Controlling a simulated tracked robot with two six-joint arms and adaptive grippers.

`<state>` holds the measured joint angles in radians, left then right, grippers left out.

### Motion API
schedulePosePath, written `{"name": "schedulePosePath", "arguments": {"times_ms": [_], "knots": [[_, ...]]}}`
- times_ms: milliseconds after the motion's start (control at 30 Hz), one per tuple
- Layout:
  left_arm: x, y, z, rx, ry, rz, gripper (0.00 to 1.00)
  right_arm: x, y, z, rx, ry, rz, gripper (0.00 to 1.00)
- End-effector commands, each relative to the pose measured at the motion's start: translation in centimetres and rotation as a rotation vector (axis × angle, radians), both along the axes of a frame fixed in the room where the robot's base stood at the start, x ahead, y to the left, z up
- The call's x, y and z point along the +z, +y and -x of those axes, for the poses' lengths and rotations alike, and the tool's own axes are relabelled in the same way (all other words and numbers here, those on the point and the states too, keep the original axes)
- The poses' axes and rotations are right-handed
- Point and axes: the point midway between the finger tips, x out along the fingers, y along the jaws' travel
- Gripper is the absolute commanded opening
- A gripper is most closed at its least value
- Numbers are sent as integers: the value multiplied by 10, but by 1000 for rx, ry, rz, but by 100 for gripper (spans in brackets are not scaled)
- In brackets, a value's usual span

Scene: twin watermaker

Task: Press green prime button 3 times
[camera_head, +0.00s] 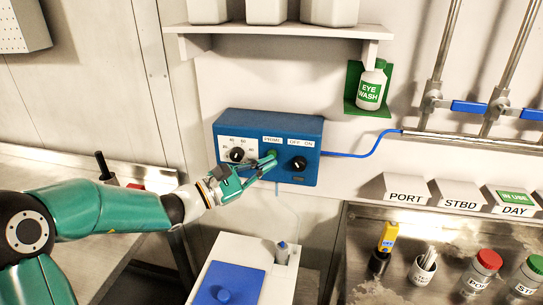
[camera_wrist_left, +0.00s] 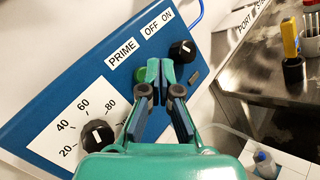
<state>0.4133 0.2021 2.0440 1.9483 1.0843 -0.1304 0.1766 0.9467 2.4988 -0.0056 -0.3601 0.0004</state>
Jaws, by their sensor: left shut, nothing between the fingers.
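The blue control box (camera_head: 228,125) is on the wall in the middle of the head view. The green prime button (camera_wrist_left: 140,74) sits under the PRIME label (camera_wrist_left: 122,52), partly hidden behind my left fingertips. My left gripper (camera_head: 270,158) is shut and empty, its tips at the button in the head view. It also shows in the left wrist view (camera_wrist_left: 159,70), tips overlapping the button's right edge. I cannot tell whether they touch it. My right gripper is not in view.
A dial (camera_head: 237,155) is left of the button and a black OFF/ON knob (camera_head: 298,163) is right of it. A shelf (camera_head: 280,31) with white containers is above. An eye wash bottle (camera_head: 371,88) hangs at upper right. A white unit with a blue lid (camera_head: 228,285) stands below.

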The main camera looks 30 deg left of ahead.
Motion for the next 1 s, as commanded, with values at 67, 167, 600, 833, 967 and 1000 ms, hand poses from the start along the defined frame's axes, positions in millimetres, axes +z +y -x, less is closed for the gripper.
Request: {"name": "schedulePosePath", "arguments": {"times_ms": [67, 167, 600, 833, 967, 1000], "knots": [[0, 0, 0, 0, 0, 0, 0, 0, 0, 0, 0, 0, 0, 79], [0, 0, 0, 0, 0, 0, 0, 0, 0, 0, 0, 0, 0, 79], [0, 0, 0, 0, 0, 0, 0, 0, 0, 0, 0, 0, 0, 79], [0, 0, -3, 0, 0, 0, 0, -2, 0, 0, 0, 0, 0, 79], [1, 1, -7, 0, 0, 0, 0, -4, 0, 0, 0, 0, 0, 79], [1, 1, -8, 0, 0, 0, 0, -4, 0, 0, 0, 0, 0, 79]]}}
